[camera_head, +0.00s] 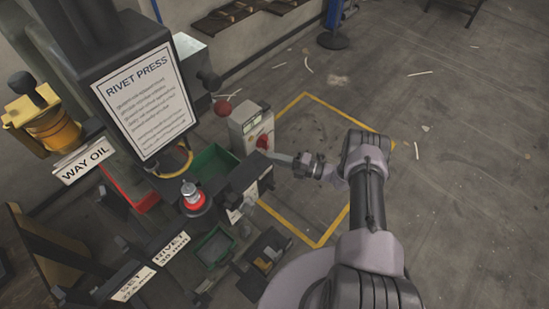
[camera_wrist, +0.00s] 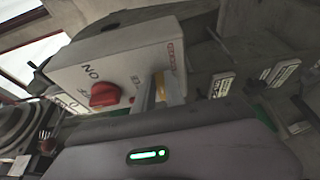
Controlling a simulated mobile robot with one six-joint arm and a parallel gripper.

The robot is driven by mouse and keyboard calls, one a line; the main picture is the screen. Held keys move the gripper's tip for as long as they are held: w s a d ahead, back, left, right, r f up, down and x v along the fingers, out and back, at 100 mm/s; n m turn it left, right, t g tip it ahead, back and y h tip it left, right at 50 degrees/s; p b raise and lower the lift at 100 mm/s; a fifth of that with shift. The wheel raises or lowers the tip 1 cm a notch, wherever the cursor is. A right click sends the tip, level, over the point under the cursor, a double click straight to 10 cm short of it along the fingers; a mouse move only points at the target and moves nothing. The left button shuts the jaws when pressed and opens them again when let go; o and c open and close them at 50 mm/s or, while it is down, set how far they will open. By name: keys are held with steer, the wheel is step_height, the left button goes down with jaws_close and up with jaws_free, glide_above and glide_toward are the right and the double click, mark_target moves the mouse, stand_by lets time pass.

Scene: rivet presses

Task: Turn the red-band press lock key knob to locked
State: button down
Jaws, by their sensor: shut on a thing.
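The rivet press (camera_head: 108,75) stands at the left of the head view, with a red ring (camera_head: 193,200) low on it. Its pale control box (camera_head: 240,126) carries a red switch knob (camera_head: 262,141). In the wrist view the box (camera_wrist: 130,55) shows this red knob (camera_wrist: 105,95) beside an ON mark. A red-lettered label (camera_wrist: 178,58) and a yellow patch (camera_wrist: 175,88) lie to its right. My gripper (camera_head: 277,157) reaches the box from the right. Its fingers (camera_wrist: 153,92) are shut at the lock key knob, right of the red knob. They hide that knob, so its setting cannot be read.
A green bin (camera_head: 212,165) and a dark ledge sit beside the box. A yellow floor outline (camera_head: 335,228) runs below my arm. The concrete floor at right is mostly clear.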

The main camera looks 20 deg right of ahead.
stand_by(0.5)
steer(key=c, duration=1.4)
jaws_free()
steer(key=p+v, duration=0.1)
steer(key=v, duration=1.6)
steer(key=shift+d+p, duration=0.2)
steer(key=shift+p, duration=0.2)
steer(key=shift+s+f, duration=0.1)
